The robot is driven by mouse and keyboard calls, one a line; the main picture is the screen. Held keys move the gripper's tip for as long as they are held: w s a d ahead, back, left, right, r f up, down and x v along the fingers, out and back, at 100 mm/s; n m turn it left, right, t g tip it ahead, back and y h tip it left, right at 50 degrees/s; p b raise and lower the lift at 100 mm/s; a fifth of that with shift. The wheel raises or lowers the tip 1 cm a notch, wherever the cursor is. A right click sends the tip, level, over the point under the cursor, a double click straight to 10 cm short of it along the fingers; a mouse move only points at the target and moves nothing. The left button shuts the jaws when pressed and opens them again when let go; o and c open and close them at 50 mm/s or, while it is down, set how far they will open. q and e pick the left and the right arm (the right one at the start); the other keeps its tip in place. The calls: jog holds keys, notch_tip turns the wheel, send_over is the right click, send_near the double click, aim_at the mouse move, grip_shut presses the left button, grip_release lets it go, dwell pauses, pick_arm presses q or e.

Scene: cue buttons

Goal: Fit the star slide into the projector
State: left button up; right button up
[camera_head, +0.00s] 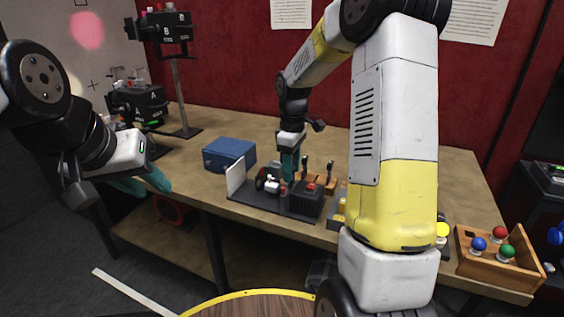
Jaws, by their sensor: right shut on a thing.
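Two black projectors stand at the left: one marked A (138,104) lower down, and one marked B (166,30) higher on a stand. I cannot make out a star slide anywhere. My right gripper (290,176) points down over a dark bench device (262,202) with a white upright panel (235,175). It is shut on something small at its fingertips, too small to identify. My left gripper (147,184) is low at the left, in front of the table edge and below projector A, with its teal fingers apart and empty.
A blue box (229,153) sits on the brown table (222,122) behind the device. A wooden tray (497,257) with red, blue and green knobs is at the right. My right arm hides part of the table. A pink light spot (86,31) shows on the screen.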

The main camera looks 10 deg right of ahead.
jog(key=shift+f, duration=1.1)
jog(key=o, duration=1.6)
jog(key=shift+r, duration=3.5)
jog(key=shift+r, duration=0.1)
jog(key=s+a+r+m+t+y, duration=0.1)
jog(key=s+r+m+t, duration=0.2)
jog(key=s, duration=0.9)
jog(key=s+a+r+m+t+y, duration=0.1)
jog(key=s+r+m+t, duration=0.2)
jog(key=s+r+m, duration=0.4)
jog(key=s, duration=0.5)
jog(key=shift+s+r+m, duration=0.15)
jog(key=shift+m, duration=0.15)
